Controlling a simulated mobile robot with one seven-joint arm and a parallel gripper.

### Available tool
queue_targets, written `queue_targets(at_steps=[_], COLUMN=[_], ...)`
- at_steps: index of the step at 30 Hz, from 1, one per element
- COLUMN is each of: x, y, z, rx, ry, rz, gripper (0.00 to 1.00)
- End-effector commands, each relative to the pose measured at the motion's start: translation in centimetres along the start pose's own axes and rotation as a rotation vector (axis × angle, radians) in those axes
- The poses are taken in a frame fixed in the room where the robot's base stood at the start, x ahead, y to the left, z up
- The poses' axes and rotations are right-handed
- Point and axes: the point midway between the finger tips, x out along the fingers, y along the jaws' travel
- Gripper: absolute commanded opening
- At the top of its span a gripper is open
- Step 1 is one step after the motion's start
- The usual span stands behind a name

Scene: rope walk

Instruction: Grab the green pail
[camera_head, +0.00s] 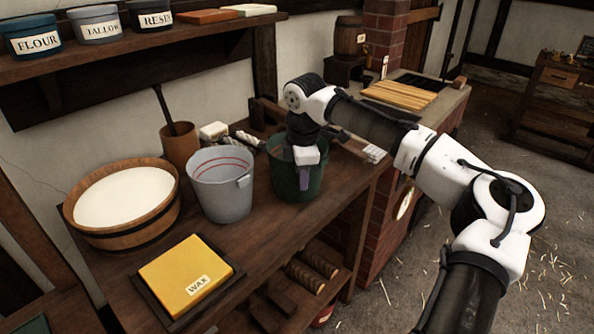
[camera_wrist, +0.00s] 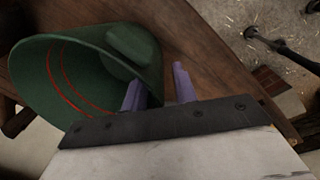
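The green pail (camera_head: 285,185) stands on the wooden bench, right of a grey pail (camera_head: 222,185). My gripper (camera_head: 303,178) points down at the near right side of its rim, with one purple finger showing in front of the green wall. In the wrist view the green pail (camera_wrist: 95,70) fills the left, with red lines inside and a green lug at its rim. There my gripper (camera_wrist: 157,78) has its two purple fingers apart, one overlapping the pail near the rim, the other over bare wood outside. I cannot tell whether either finger touches the pail.
A wooden tub (camera_head: 122,242) of white stuff and a yellow wax block (camera_head: 186,275) are on the left of the bench. A brown pot (camera_head: 180,148) and a brush (camera_head: 365,147) are near the pails. A shelf (camera_head: 130,45) with labelled jars hangs above.

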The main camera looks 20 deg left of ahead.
Motion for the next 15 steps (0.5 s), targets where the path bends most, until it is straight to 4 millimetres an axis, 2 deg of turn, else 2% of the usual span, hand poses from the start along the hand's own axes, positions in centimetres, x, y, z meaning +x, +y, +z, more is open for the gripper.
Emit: queue_targets(at_steps=[8,15], x=[0.53,0.50], y=[-0.01,0.00], z=[-0.03,-0.04], rx=[0.000,0.000], ry=[0.001,0.001], rz=[0.001,0.001], gripper=[0.28,0.00])
